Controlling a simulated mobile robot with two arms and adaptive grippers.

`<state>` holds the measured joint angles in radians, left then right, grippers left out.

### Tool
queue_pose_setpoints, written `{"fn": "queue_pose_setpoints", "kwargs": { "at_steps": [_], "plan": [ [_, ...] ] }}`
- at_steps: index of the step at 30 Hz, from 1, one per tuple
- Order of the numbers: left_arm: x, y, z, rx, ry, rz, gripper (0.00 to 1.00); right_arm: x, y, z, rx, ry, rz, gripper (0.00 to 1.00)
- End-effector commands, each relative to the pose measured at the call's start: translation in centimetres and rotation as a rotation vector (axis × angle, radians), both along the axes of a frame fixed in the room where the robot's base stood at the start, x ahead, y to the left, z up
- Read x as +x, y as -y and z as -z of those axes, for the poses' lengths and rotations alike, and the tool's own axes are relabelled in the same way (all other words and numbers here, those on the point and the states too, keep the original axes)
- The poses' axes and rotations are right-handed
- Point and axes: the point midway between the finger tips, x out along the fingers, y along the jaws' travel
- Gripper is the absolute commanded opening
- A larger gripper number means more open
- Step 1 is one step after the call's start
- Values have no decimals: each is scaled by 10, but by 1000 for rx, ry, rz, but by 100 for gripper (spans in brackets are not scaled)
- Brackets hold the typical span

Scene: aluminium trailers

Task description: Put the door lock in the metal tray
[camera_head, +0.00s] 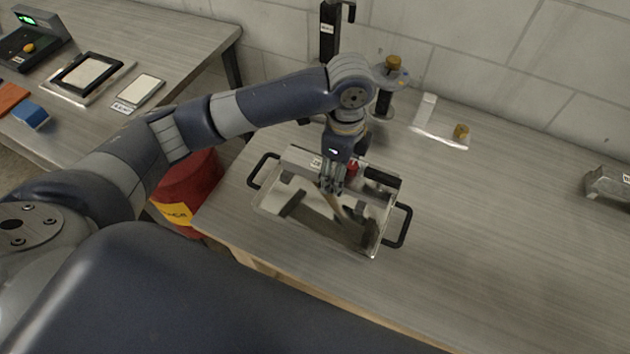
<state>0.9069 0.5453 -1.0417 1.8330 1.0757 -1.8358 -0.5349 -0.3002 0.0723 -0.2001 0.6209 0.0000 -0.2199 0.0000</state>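The metal tray (272,203) is a shiny shallow box with a black handle at each end, near the table's left front edge. My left gripper (333,188) points down over the tray, with its fingertips inside the tray's outline. A narrow brownish strip runs from below the fingertips toward the tray's right front corner; I cannot tell whether it is an object or a reflection. A small red part (352,167) and a dark piece (381,177) show behind the fingers. I cannot clearly identify the door lock. Whether the fingers hold anything is too small to tell. My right gripper is out of view.
A black stand (384,100) with a brown knob rises behind the tray. A clear plate (440,135) lies behind right, and a metal block (608,184) at the right edge. The table right of the tray is clear. A red bin (188,190) stands at left.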

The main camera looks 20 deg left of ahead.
Motion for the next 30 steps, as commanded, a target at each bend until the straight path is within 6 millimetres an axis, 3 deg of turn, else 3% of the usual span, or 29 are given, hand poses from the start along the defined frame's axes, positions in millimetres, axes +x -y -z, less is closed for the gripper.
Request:
{"fn": "queue_pose_setpoints", "kwargs": {
  "at_steps": [4,9,18,30],
  "plan": [
    [-1,-1,26,1,-3,-3,4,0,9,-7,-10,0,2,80],
    [0,-1,44,1,-1,-2,4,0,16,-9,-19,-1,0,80],
    [0,-1,77,2,-1,-3,4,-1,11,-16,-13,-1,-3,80],
    [0,-1,85,1,1,-3,4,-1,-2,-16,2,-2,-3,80]
  ]
}}
